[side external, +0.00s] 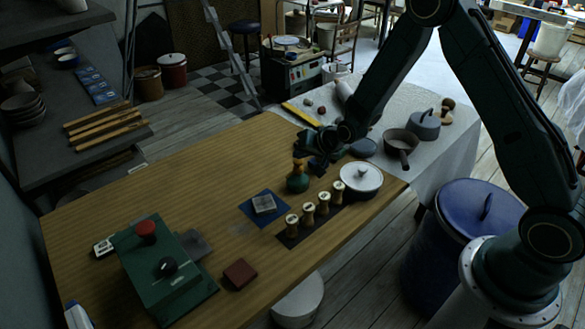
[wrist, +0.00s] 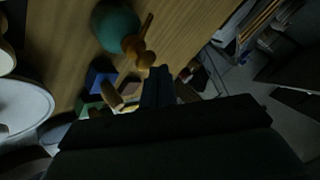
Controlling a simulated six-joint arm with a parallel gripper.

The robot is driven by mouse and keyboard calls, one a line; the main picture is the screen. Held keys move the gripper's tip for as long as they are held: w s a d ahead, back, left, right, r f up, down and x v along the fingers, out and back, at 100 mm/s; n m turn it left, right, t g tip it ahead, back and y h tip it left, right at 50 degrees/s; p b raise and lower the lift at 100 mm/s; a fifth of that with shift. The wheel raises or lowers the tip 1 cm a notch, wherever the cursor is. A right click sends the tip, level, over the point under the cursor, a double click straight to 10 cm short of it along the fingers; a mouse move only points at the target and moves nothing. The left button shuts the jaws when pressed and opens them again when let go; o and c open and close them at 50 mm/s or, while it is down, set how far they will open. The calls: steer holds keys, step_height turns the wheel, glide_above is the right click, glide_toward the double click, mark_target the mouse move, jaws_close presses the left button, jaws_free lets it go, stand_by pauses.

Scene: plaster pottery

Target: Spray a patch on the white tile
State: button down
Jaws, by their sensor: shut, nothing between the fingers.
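The white tile (side external: 264,203) lies flat on a blue mat (side external: 249,213) on the wooden table; I cannot make it out in the wrist view. A green spray bottle (side external: 297,182) with an orange top stands upright behind the tile, to its right. In the wrist view the bottle (wrist: 115,22) is at the upper left, its orange nozzle (wrist: 139,44) near my fingers. My gripper (side external: 318,163) is just behind and to the right of the bottle. In the wrist view my gripper (wrist: 157,84) is shut and empty, apart from the bottle.
Several wooden stamps (side external: 308,213) stand in a row on a dark strip in front of the bottle. A white lidded pot (side external: 361,182) is to their right. A green box with a red knob (side external: 160,268) and a dark red block (side external: 240,273) are at the front left.

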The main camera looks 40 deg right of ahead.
mark_target(301, 163)
steer(key=shift+r, duration=0.15)
steer(key=shift+r, duration=2.9)
steer(key=s+a+r+n+g, duration=0.15)
steer(key=s+r+n, duration=0.25)
steer(key=s+r, duration=1.15)
steer(key=s+r+n+g, duration=0.1)
steer(key=s+r+n, duration=0.1)
steer(key=s, duration=0.8)
steer(key=s+r+n+g+h, duration=0.1)
steer(key=s+r, duration=0.3)
steer(key=s, duration=0.7)
steer(key=shift+d+r+n, duration=0.15)
steer(key=shift+d+n, duration=0.1)
steer(key=shift+n, duration=0.15)
